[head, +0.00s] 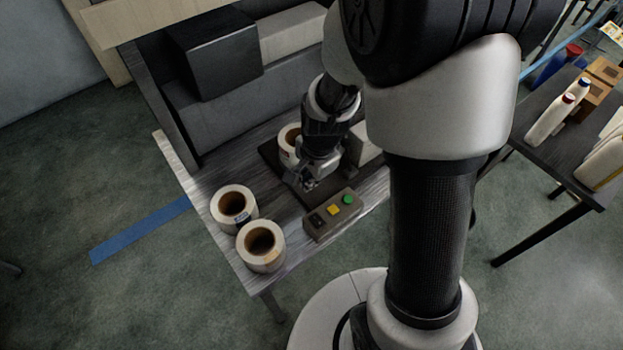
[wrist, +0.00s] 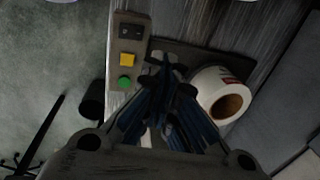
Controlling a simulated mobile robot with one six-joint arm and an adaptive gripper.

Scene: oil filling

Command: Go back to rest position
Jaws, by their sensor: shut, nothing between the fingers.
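My gripper (head: 309,184) is low over the table in the head view, just behind the button box. In the wrist view its fingers (wrist: 163,75) come together at their tips, with nothing between them. The button box (head: 333,214) carries a green button, a yellow button and dark switches; it also shows in the wrist view (wrist: 128,40), left of the fingertips. A white roll (head: 290,140) stands on a dark plate beside my gripper; it shows right of the fingers in the wrist view (wrist: 222,95). I cannot tell whether the fingers touch anything.
Two more white rolls (head: 233,207) (head: 261,246) stand at the table's front left corner. A grey machine housing (head: 232,103) with a black box (head: 214,52) lines the table's back. A second table (head: 566,150) with bottles and cartons stands at right. Open floor lies at left.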

